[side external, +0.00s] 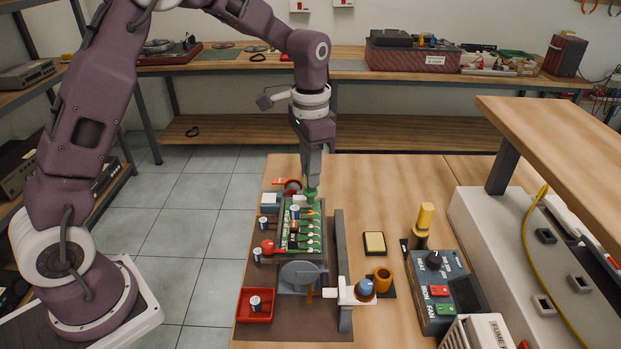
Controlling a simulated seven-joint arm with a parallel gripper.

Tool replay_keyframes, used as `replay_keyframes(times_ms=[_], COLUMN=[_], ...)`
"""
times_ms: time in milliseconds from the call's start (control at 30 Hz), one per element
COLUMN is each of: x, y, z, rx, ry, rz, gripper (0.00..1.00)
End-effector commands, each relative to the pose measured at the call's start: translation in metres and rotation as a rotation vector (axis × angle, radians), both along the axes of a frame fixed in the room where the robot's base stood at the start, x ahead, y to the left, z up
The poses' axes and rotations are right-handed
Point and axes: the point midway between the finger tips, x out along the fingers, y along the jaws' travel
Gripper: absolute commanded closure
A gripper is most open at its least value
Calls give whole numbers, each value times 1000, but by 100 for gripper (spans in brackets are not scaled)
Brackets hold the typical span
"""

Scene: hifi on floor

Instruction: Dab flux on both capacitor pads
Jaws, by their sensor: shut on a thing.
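The green circuit board (287,240) lies on the dark mat left of centre, with a row of green, orange and white parts along it. The capacitor pads are too small to tell apart. My gripper (312,184) points down over the far right corner of the board. It is shut on a small green item (311,194), perhaps the flux applicator. I cannot tell whether the item's lower end touches the board. Silver cylinders that look like capacitors stand left of the board (263,222), near its lower left (257,256), and in a red tray (255,303).
A grey round-topped fixture (302,275) sits in front. A yellow sponge dish (374,243), an orange cup (383,279), a yellow-handled iron (424,220) and a control box (440,290) stand right.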

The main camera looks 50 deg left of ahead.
Motion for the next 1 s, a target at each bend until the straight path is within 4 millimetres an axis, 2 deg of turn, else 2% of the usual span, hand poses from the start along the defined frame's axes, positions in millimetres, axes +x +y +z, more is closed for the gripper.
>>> replay_keyframes(times_ms=[100,200,467,800,1000], x=[1,0,0,-12,-15], y=[0,0,0,-12,-16], z=[14,19,19,-9,-17], rx=[0,0,0,-1,-1], ry=[-3,-1,0,1,-2], rz=[0,0,0,0,0], gripper=[100,100,100,100,100])
